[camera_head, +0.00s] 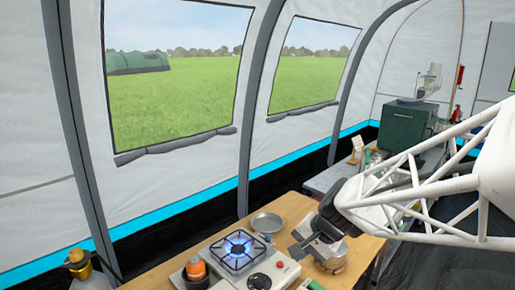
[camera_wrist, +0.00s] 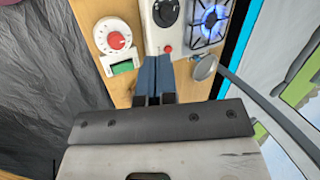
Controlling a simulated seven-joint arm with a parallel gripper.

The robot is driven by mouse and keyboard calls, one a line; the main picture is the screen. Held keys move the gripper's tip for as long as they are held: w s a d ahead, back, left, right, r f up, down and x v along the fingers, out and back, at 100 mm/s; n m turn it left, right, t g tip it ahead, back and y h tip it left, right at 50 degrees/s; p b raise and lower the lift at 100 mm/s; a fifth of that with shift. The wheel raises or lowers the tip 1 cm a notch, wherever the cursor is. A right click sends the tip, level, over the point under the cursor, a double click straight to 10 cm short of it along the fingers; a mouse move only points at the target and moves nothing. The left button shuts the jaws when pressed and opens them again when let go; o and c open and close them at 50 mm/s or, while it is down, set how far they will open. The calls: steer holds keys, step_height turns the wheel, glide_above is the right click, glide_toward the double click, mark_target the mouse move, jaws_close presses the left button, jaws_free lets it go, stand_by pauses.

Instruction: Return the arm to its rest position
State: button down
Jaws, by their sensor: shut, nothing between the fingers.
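My gripper (camera_head: 299,249) is at the end of my white lattice arm, which reaches in from the right in the head view. It is above the wooden table, to the right of the stove. In the wrist view my gripper (camera_wrist: 153,62) has its two blue fingers together, with nothing between them. They point toward the stove's front edge and touch nothing that I can make out.
A gas stove (camera_head: 238,250) burns with a blue flame, also seen in the wrist view (camera_wrist: 207,22). An orange-topped item (camera_head: 195,268) stands left. A red-and-white dial (camera_wrist: 115,39) lies near the fingers. A green box (camera_head: 408,124) stands further back.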

steer(key=s+d+r+n+h, duration=0.2)
steer(key=s+d+n, duration=0.1)
steer(key=s, duration=0.6)
steer(key=s+d+r+n+h, duration=0.3)
steer(key=s+d, duration=0.2)
steer(key=s, duration=0.4)
steer(key=shift+s+n+h, duration=0.3)
steer(key=shift+s+n, duration=0.05)
steer(key=shift+n, duration=0.05)
steer(key=shift+d+r, duration=0.1)
stand_by(0.5)
